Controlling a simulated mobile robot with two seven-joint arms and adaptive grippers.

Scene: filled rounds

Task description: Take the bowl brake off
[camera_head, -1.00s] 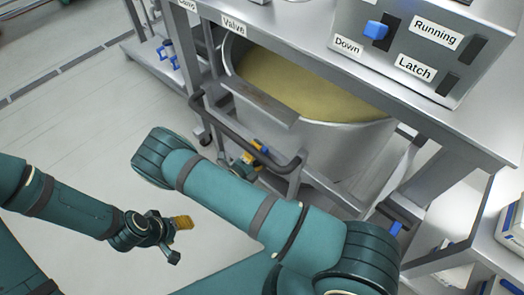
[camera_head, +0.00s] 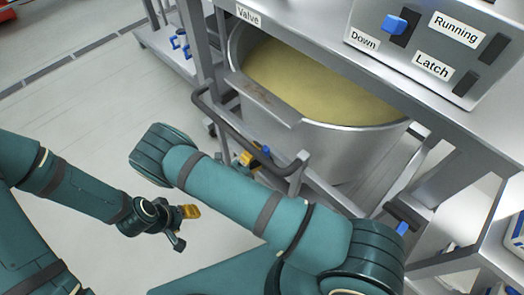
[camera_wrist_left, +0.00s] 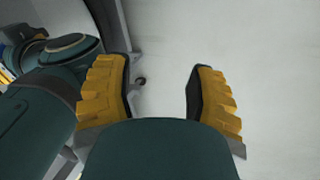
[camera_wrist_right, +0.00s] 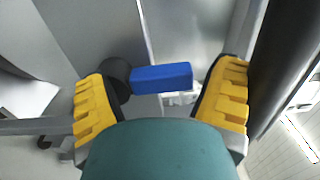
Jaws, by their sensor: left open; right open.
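The steel bowl (camera_head: 345,142) stands on a wheeled frame under the bench and holds a yellowish mass. A blue lever (camera_wrist_right: 162,78), which looks like the bowl brake, sticks out from a dark round pivot low on the frame. My right gripper (camera_wrist_right: 163,100) is open, with the blue lever between and just beyond its yellow fingertips; I cannot tell whether they touch it. In the head view, the right gripper (camera_head: 248,160) is partly hidden by my arm, beside the blue lever (camera_head: 265,151). My left gripper (camera_head: 186,226) is open and empty above the bare floor; its fingers show in the left wrist view (camera_wrist_left: 160,92).
A dark handle bar (camera_head: 240,133) of the bowl frame runs close to my right gripper. A control box (camera_head: 430,45) with Running, Down and Latch labels sits on the bench above. Another blue lever (camera_head: 402,228) is at the lower right. Floor at left (camera_head: 80,110) is clear.

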